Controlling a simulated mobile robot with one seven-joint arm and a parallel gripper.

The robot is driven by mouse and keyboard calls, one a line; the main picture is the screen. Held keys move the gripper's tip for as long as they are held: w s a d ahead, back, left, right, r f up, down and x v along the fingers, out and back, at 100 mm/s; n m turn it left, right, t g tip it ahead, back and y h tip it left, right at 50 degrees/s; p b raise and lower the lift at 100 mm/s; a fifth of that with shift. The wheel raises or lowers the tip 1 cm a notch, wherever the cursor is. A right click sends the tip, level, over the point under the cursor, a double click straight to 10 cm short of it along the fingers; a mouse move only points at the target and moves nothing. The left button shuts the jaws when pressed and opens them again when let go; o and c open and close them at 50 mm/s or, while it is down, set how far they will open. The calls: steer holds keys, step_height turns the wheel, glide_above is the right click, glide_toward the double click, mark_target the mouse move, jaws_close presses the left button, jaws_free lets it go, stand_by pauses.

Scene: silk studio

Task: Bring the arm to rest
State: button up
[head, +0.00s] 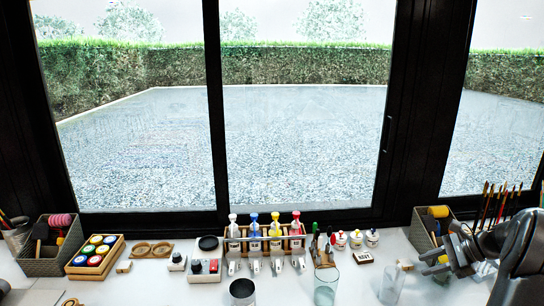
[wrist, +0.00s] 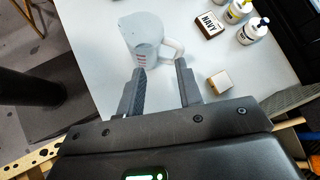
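My gripper (head: 428,263) is at the right of the head view, over the white worktop. In the wrist view my gripper (wrist: 161,66) has its two fingers apart, with only bare worktop between them. A clear measuring jug (wrist: 146,40) stands just beyond the fingertips, its handle towards the right. The jug also shows in the head view (head: 391,284), left of my gripper. I cannot tell whether a fingertip touches it.
A box marked NAVY (wrist: 211,25) and small bottles (wrist: 254,30) stand beyond the gripper. A small wooden block (wrist: 219,83) lies right of the fingers. A glass jar (head: 326,288), a bottle rack (head: 265,243) and a grey basket (head: 428,232) stand on the worktop.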

steer(key=s+a+r+n+g+h, duration=0.1)
steer(key=s+a+r+n+h, duration=0.2)
steer(key=a, duration=0.4)
steer(key=s+a+r+n+g, duration=0.1)
steer(key=a+r+n, duration=0.25)
steer(key=a, duration=0.45)
steer(key=s+a+r+n+g+h, duration=0.1)
steer(key=s+a+r+n+h, duration=0.15)
steer(key=a+r, duration=0.35)
steer(key=s+a+n+t+h, duration=0.3)
steer(key=s+a+n, duration=0.8)
steer(key=s, duration=0.7)
steer(key=shift+s+a+f, duration=0.2)
steer(key=shift+a+f, duration=0.25)
steer(key=shift+a, duration=1.05)
